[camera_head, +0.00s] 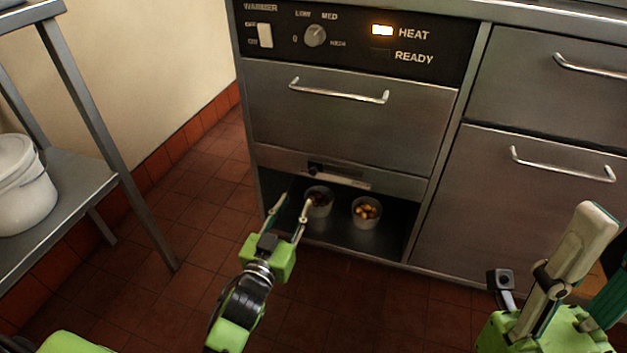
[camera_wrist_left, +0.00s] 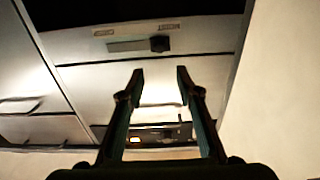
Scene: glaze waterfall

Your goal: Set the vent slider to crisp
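The vent slider is a small dark knob (camera_head: 315,168) on the steel strip below the warmer drawer. It sits at the left end of its slot in the head view. In the left wrist view, which shows the warmer upside down, the black knob (camera_wrist_left: 160,44) is at the right end of the grey slot. My right gripper (camera_head: 590,240) is at the lower right, partly cut off.
Below the strip is an open bay with two cups (camera_head: 367,212) holding small pieces. The warmer drawer handle (camera_head: 340,92) sticks out above. The HEAT light (camera_head: 382,30) is lit. A steel shelf (camera_head: 75,190) with a white pot (camera_head: 22,185) stands left. Floor in front is clear.

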